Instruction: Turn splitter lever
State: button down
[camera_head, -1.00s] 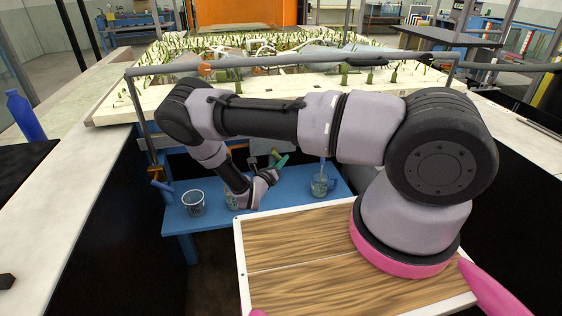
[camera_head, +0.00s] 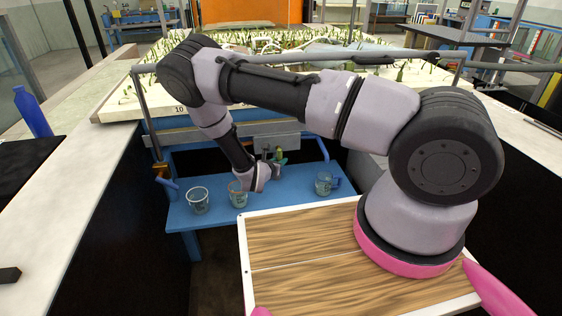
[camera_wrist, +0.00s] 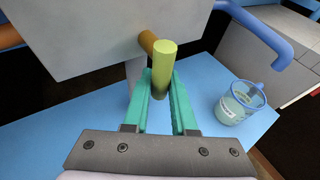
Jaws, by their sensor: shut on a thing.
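The splitter lever (camera_wrist: 164,55) is a short yellow-green handle on an orange pivot, in front of a grey metal box (camera_wrist: 80,35). In the wrist view it stands between the two green fingers of my gripper (camera_wrist: 160,90), which is shut on it. In the head view the grey box (camera_head: 290,141) hangs above the blue bench, and my gripper (camera_head: 279,157) is small at its front. The lever is hard to tell from the fingers there.
A blue bench (camera_head: 280,208) carries a left cup (camera_head: 198,200), a middle cup (camera_head: 238,195) partly beside my wrist, and a right cup (camera_head: 323,184). A cup (camera_wrist: 240,104) and a bent blue pipe (camera_wrist: 262,30) lie right of my fingers. A grey rail (camera_head: 300,56) crosses behind my arm.

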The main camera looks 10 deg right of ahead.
dwell(0.4)
jog(key=c, duration=0.7)
grip_release()
jog(key=shift+c, duration=0.2)
jog(key=shift+a, duration=0.1)
jog(key=v, duration=1)
jog(key=shift+s+r, duration=0.2)
jog(key=shift+s, duration=0.1)
jog(key=shift+a+r, duration=0.1)
jog(key=shift+a, duration=0.05)
